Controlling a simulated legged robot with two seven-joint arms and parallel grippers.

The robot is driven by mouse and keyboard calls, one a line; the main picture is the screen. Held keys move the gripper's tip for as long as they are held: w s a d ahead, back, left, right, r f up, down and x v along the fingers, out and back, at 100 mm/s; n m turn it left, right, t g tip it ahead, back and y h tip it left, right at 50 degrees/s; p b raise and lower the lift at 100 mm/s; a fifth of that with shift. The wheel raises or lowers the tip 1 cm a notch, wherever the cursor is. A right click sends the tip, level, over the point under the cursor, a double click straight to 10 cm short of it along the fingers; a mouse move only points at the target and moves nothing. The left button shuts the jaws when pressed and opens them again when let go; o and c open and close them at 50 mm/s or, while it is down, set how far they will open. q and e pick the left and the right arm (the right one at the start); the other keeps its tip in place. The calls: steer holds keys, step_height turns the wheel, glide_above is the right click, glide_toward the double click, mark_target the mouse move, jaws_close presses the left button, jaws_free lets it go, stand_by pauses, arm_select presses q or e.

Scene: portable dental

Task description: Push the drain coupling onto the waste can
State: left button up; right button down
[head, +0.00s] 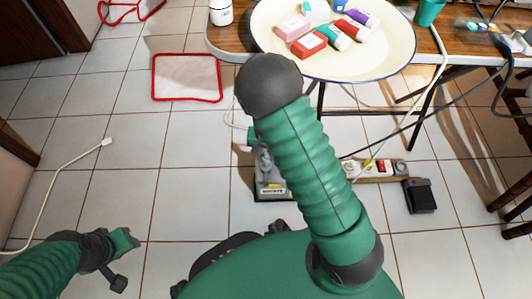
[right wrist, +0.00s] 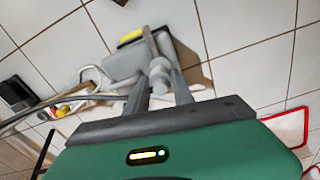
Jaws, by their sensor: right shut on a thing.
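In the right wrist view the grey can (right wrist: 125,64) has a yellow patch and lies just beyond my fingertips. My right gripper (head: 264,160) is beside the can, partly hidden by my own arm. In the right wrist view my right gripper (right wrist: 160,80) is shut on a small grey cylindrical piece, apparently the drain coupling (right wrist: 159,68). I cannot tell whether it touches the can. My left gripper (head: 122,243) hangs at lower left, its fingers unclear.
A round tray (head: 390,62) with several small boxes stands on the wooden table. A power strip (head: 372,169) and a black pedal (head: 419,196) lie right of the can. A red-edged mat (head: 187,78) and a white cable (head: 70,163) lie left. Tiles between are clear.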

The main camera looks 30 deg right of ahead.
steer(key=shift+f+b, duration=0.75)
steer(key=shift+f, duration=0.4)
steer(key=shift+f, duration=0.8)
stand_by(0.5)
steer(key=c, duration=1)
jaws_free()
steer(key=r+p, duration=0.4)
steer(key=shift+s+a+r+p, duration=0.15)
steer(key=shift+s+r+p, duration=0.15)
steer(key=shift+p, duration=0.05)
steer(key=s+a+p, duration=0.1)
steer(key=s+a, duration=0.1)
steer(key=s, duration=0.2)
steer(key=s+a+p, duration=0.1)
steer(key=s+a, duration=0.2)
steer(key=s, duration=0.1)
steer(key=s+a+p, duration=0.2)
steer(key=s+a, duration=0.1)
steer(key=s, duration=0.2)
steer(key=shift+r, duration=0.15)
